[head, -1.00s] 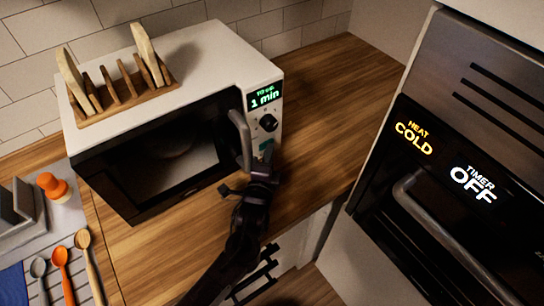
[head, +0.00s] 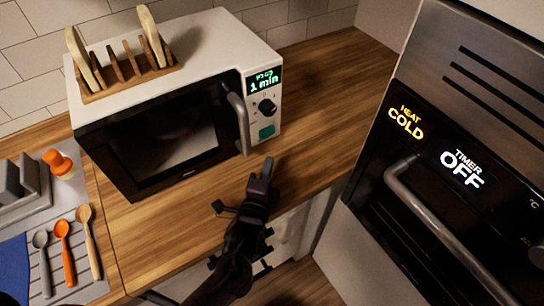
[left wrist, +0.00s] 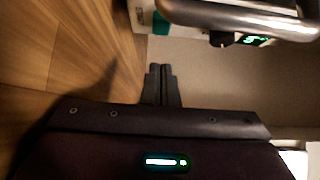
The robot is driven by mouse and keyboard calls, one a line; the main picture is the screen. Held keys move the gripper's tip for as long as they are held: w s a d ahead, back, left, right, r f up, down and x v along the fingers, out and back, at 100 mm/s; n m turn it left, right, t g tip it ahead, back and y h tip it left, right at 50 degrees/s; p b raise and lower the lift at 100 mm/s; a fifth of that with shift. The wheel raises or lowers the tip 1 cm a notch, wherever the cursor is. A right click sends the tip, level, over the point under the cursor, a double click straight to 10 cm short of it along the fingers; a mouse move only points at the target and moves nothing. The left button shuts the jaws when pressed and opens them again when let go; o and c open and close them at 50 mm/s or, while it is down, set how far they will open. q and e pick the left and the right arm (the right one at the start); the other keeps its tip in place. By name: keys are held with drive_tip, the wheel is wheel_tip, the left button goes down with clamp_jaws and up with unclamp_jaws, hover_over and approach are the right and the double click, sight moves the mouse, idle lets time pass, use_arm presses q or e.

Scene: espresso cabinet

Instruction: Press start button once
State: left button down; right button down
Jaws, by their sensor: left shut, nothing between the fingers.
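The microwave (head: 185,62) stands on the wooden counter with its door shut. Its green start button (head: 266,131) is at the bottom of the control panel, in full view below the dial (head: 267,107). The display (head: 265,81) reads "1 min" in green. My left gripper (head: 267,168) is shut and empty, in front of and below the button and apart from it. In the left wrist view the shut fingertips (left wrist: 161,70) point toward the green button (left wrist: 161,24), with a gap between. My right gripper is not in view.
The microwave's door handle (head: 238,122) juts out just left of the button. A wooden rack (head: 128,72) with bread slices sits on top. An oven (head: 440,160) stands at the right, reading "COLD" and "OFF". Counter (head: 325,100) right of the microwave is clear.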

use_arm(q)
drive_tip(key=s, duration=0.3)
drive_tip(key=shift+s+r+b, duration=0.1)
drive_tip(key=shift+s+b, duration=0.2)
drive_tip(key=shift+s, duration=0.1)
drive_tip(key=shift+a, duration=0.1)
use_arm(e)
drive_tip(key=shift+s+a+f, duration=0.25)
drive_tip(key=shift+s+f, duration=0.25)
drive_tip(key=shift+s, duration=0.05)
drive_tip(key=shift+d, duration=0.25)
use_arm(q)
drive_tip(key=shift+s, duration=0.2)
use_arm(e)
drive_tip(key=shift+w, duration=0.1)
